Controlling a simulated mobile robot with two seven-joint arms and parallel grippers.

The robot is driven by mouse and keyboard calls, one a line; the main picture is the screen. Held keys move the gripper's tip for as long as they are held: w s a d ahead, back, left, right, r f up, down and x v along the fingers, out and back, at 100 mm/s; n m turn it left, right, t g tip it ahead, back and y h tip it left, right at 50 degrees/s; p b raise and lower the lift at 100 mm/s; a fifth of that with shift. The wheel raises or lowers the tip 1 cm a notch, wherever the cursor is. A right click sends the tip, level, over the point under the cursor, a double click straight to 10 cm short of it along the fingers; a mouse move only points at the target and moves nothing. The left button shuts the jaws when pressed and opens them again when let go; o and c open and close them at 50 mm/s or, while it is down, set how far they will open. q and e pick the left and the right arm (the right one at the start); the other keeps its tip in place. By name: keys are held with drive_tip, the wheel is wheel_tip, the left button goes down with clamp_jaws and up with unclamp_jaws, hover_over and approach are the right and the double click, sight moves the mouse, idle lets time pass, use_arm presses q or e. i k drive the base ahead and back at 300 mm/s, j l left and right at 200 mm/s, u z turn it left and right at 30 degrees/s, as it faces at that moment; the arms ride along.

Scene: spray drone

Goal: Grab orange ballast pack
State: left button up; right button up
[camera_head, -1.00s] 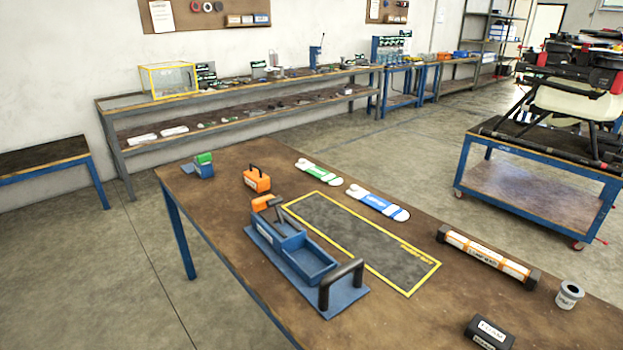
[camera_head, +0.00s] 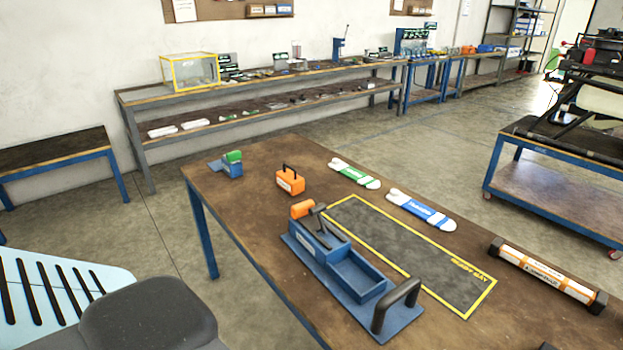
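The orange ballast pack (camera_head: 290,181) is a small orange block with a black top handle. It stands upright on the brown worktable (camera_head: 262,213), near its far left part. A blue tool fixture (camera_head: 350,272) with an open tray and black handles is in front of it. An orange piece (camera_head: 302,208) sits at the fixture's far end, apart from the pack. Neither of my grippers is in view.
A green-topped blue device (camera_head: 232,164) stands left of the pack. Green-and-white (camera_head: 354,173) and blue-and-white (camera_head: 421,211) strips lie right of it, beyond a yellow-bordered dark mat (camera_head: 405,250). An orange-and-white tube (camera_head: 546,273) lies at the right.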

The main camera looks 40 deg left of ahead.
sight(291, 182)
drive_tip(key=j+z, duration=0.2)
drive_tip(key=j, duration=0.25)
drive_tip(key=j+z, duration=0.15)
drive_tip(key=j, duration=0.3)
drive_tip(key=k+j+z, duration=0.2)
drive_tip(key=j, duration=0.25)
drive_tip(key=j+z, duration=0.2)
drive_tip(key=j, duration=0.25)
drive_tip(key=k+j, duration=0.1)
drive_tip(key=j, duration=0.25)
drive_tip(key=k+j, duration=0.1)
drive_tip(key=j, duration=0.3)
drive_tip(key=k+j, duration=0.1)
drive_tip(key=j, duration=0.25)
drive_tip(key=k+j, duration=0.1)
drive_tip(key=j, duration=0.25)
drive_tip(key=k+j+z, duration=0.1)
drive_tip(key=j, duration=0.25)
